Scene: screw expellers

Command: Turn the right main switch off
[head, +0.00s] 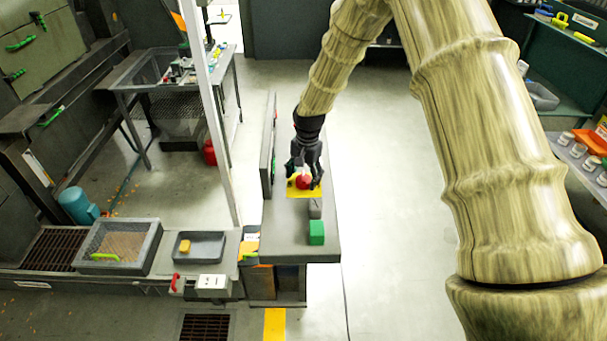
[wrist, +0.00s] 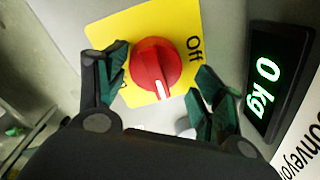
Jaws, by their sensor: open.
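The main switch is a red rotary knob (wrist: 154,66) on a yellow plate (wrist: 122,30) in the wrist view. Its white pointer mark points toward the bottom of that view, while the word "Off" stands to the upper right of the knob. My gripper (wrist: 161,70) is open, with one finger to the left of the knob and the other to its lower right. I cannot tell whether either finger touches it. In the head view my gripper (head: 304,165) is over the red knob (head: 303,182) and its yellow plate (head: 305,192), partly hiding them.
A black display (wrist: 275,80) reading "0 kg" is right of the plate. In the head view, a grey block (head: 315,208) and a green block (head: 316,233) are nearer on the same grey surface (head: 285,245). An upright panel (head: 268,145) stands along its left. Open floor lies to the right.

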